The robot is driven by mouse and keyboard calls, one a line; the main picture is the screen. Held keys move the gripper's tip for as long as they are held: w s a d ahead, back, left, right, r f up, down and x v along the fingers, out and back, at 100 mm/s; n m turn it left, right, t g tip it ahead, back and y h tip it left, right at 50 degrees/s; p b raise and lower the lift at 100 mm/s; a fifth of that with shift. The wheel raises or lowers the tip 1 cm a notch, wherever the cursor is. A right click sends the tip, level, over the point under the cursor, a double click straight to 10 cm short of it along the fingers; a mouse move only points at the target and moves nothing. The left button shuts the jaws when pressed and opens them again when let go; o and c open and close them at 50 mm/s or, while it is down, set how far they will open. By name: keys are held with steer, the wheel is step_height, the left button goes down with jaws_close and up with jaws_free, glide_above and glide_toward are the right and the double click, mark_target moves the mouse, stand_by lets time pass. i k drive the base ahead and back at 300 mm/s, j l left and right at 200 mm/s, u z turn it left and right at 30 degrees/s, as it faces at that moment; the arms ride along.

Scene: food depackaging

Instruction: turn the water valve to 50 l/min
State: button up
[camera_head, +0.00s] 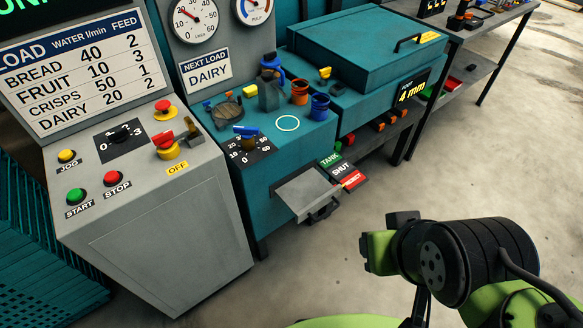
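The water valve (246,131) has a blue handle on a brown stem. It stands over a black dial plate (249,150) with numbers including 20, 40 and 60, on the teal machine's top. The handle lies roughly sideways in the picture; its exact setting is too small to read. The round l/min gauge (194,18) above has a red needle pointing to the upper left. My gripper (380,242) is at the lower right, over the floor and well away from the valve. Its fingers are small and seen at an angle, so its opening is unclear.
A grey control panel (150,215) with buttons and a red-yellow switch (166,143) stands left of the valve. A dark jug (270,92), orange cup (299,92) and blue cup (319,106) stand behind it. A grey tray (311,190) juts out in front.

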mark_target(246, 132)
steer(key=i+j, duration=0.2)
steer(key=j, duration=0.15)
steer(key=i+j, duration=0.35)
steer(key=j, duration=0.3)
steer(key=i+j, duration=0.2)
steer(key=j, duration=0.15)
steer(key=z, duration=0.05)
